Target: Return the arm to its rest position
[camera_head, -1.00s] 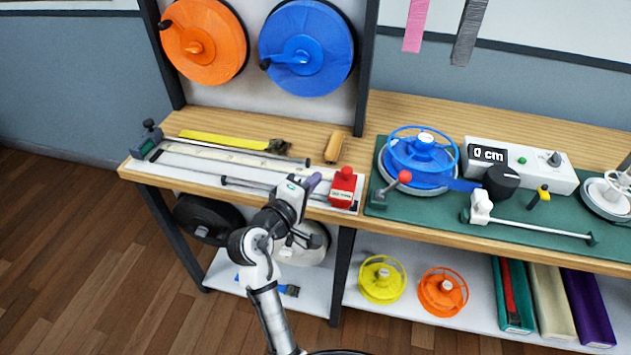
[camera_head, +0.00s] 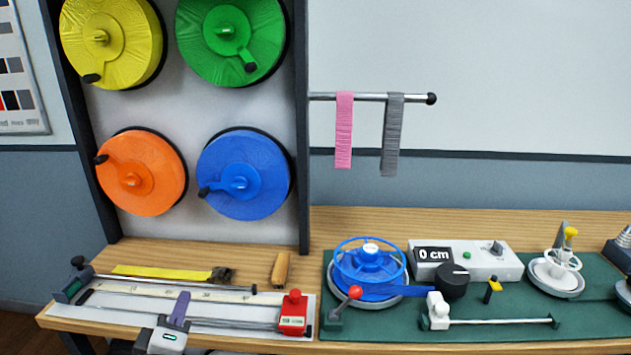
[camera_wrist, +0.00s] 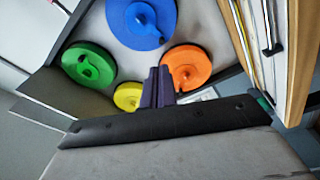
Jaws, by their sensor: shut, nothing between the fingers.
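My gripper (camera_head: 183,296) shows at the bottom of the head view, its purple fingers pointing up in front of the measuring rail (camera_head: 130,314) on the bench. The fingers are together with nothing between them. In the wrist view the gripper (camera_wrist: 159,72) is also shut and empty, and it faces the reel panel, which looks turned over there. Most of my arm is below the head view's lower edge. A red block (camera_head: 293,312) sits at the rail's right end, apart from my fingers.
Yellow (camera_head: 112,40), green (camera_head: 230,38), orange (camera_head: 140,172) and blue (camera_head: 243,174) reels hang on the panel. A blue spool (camera_head: 370,262) and a "0 cm" display (camera_head: 433,254) stand at right. Pink (camera_head: 343,130) and grey (camera_head: 391,135) straps hang from a rod.

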